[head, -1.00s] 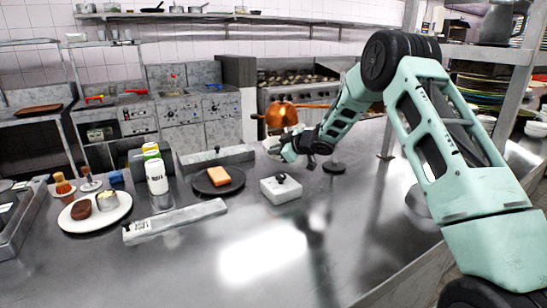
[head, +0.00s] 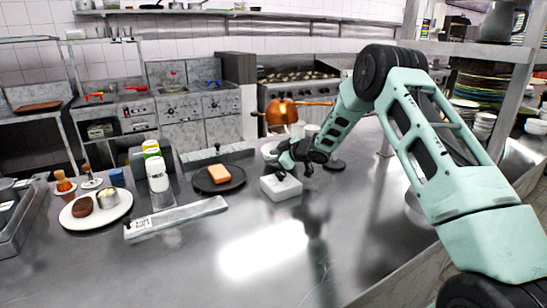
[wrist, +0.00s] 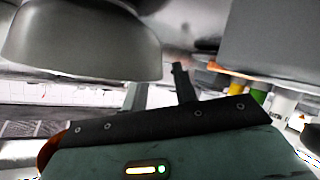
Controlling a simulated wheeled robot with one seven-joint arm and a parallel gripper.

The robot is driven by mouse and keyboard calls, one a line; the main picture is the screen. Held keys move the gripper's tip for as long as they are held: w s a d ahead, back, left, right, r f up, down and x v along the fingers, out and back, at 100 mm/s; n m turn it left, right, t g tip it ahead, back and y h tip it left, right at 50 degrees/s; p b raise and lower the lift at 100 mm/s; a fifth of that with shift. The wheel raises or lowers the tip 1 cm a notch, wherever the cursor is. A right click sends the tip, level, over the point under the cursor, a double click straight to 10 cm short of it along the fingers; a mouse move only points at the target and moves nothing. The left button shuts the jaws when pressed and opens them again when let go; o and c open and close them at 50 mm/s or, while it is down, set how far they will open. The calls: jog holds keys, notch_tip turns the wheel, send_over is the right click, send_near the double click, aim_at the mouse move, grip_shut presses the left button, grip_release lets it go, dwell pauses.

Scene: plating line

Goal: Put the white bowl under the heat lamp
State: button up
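The white bowl (head: 269,149) stands on the steel counter, partly hidden by my gripper in the head view. It looms large and grey at the upper left of the wrist view (wrist: 80,45), which looks upside down. My gripper (head: 283,160) is low over the counter at the bowl's right side. In the wrist view its two fingers (wrist: 160,88) show apart with a gap between them. The left finger's end meets the bowl's outline; contact cannot be told. The copper heat lamp (head: 281,112) hangs behind the bowl and gripper.
A white box (head: 281,190) sits just in front of my gripper. A dark plate (head: 238,184) with an orange block, bottles (head: 158,178) and a white plate (head: 122,211) stand left. A dark disc (head: 335,165) lies right.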

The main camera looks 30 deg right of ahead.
jog(key=shift+r, duration=0.15)
jog(key=b+v, duration=0.1)
jog(key=v, duration=1.1)
jog(key=shift+m+g+h, duration=0.4)
jog(key=a, duration=0.2)
jog(key=a+r, duration=0.1)
jog(key=a, duration=0.1)
jog(key=a+r, duration=0.1)
jog(key=a, duration=0.2)
jog(key=shift+s, duration=0.2)
jog(key=s+a+m+g+h, duration=0.2)
jog(key=s+a+g, duration=0.2)
jog(key=s+a, duration=1.2)
jog(key=s+a+g, duration=0.3)
jog(key=s+a, duration=0.1)
jog(key=s, duration=1)
jog(key=s+a+f+g+h, duration=0.1)
jog(key=s+a+g, duration=0.3)
jog(key=s, duration=1)
jog(key=shift+n+h, duration=0.3)
jog(key=shift+s+f, duration=0.1)
